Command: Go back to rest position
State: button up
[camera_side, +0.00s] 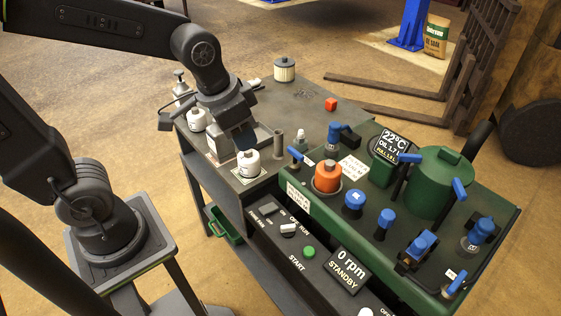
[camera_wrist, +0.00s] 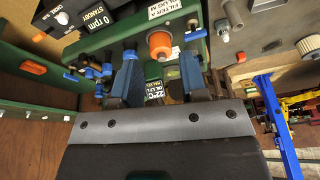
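An orange filter (camera_side: 328,178) sits on the green machine to the right of my gripper. The orange filter also shows beyond the fingers in the wrist view (camera_wrist: 160,45). I cannot tell the gap between fingers and white canister.
The green machine (camera_side: 410,220) carries blue-handled valves, a green tank (camera_side: 438,183) and a 22°C display (camera_side: 395,147). A second white canister (camera_side: 197,118), a pale filter (camera_side: 284,69) and a small red block (camera_side: 331,104) stand on the bench. The panel display (camera_side: 347,270) reads 0 rpm STANDBY.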

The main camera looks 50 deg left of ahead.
jog(key=s+a+r+n+t, duration=0.2)
jog(key=s+r, duration=0.2)
jog(key=s, duration=0.3)
dwell(0.7)
